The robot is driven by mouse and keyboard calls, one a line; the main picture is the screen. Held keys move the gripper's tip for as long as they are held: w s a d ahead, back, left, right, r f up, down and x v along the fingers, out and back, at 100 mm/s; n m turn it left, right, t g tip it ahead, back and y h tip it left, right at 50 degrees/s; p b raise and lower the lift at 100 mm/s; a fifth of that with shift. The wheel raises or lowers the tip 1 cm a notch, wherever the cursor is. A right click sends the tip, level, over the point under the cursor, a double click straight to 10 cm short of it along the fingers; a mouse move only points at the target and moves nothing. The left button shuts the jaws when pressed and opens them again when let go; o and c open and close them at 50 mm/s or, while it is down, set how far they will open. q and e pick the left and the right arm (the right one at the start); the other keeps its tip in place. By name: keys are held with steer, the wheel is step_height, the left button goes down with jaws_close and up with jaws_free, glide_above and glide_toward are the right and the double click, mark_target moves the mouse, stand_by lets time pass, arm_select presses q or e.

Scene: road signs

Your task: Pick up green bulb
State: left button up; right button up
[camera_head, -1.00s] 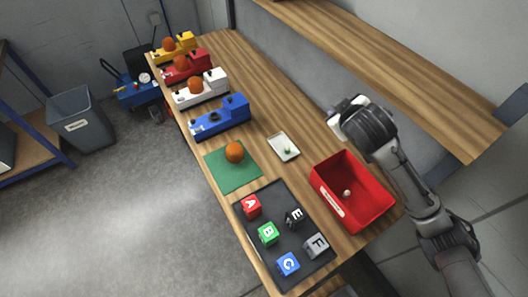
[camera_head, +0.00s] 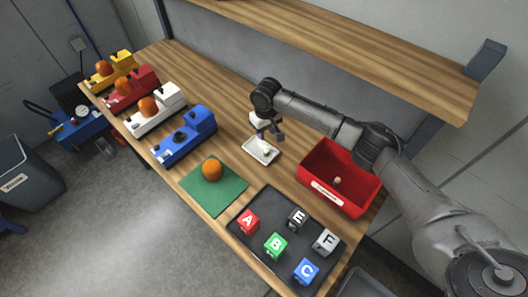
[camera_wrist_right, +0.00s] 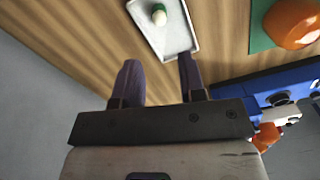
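The green bulb (camera_head: 267,152), small with a white part, lies on a small white tray (camera_head: 248,150) in the middle of the table. In the right wrist view the bulb (camera_wrist_right: 159,15) shows near the top edge, on the tray (camera_wrist_right: 178,38). My right gripper (camera_head: 273,136) is over the far side of the tray. In the right wrist view its two fingers (camera_wrist_right: 159,62) are apart with nothing between them, and the bulb is beyond the fingertips. My left gripper is not in view.
A red bin (camera_head: 318,194) with a small pale object (camera_head: 337,181) inside stands right of the tray. A green mat (camera_head: 228,195) with an orange ball (camera_head: 212,169) and a blue block-shaped holder (camera_head: 187,137) are to the left. A black tray (camera_head: 265,215) holds lettered cubes. A shelf (camera_head: 340,50) runs behind.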

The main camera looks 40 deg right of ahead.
glide_above(266, 150)
steer(key=f, duration=0.5)
steer(key=shift+w+d+f, duration=0.1)
steer(key=shift+w+f, duration=0.15)
steer(key=shift+f, duration=0.1)
steer(key=f, duration=0.3)
steer(key=shift+s+f+b, duration=0.3)
steer(key=shift+f+b, duration=0.1)
steer(key=shift+f, duration=0.7)
steer(key=shift+c, duration=0.3)
steer(key=c, duration=0.6)
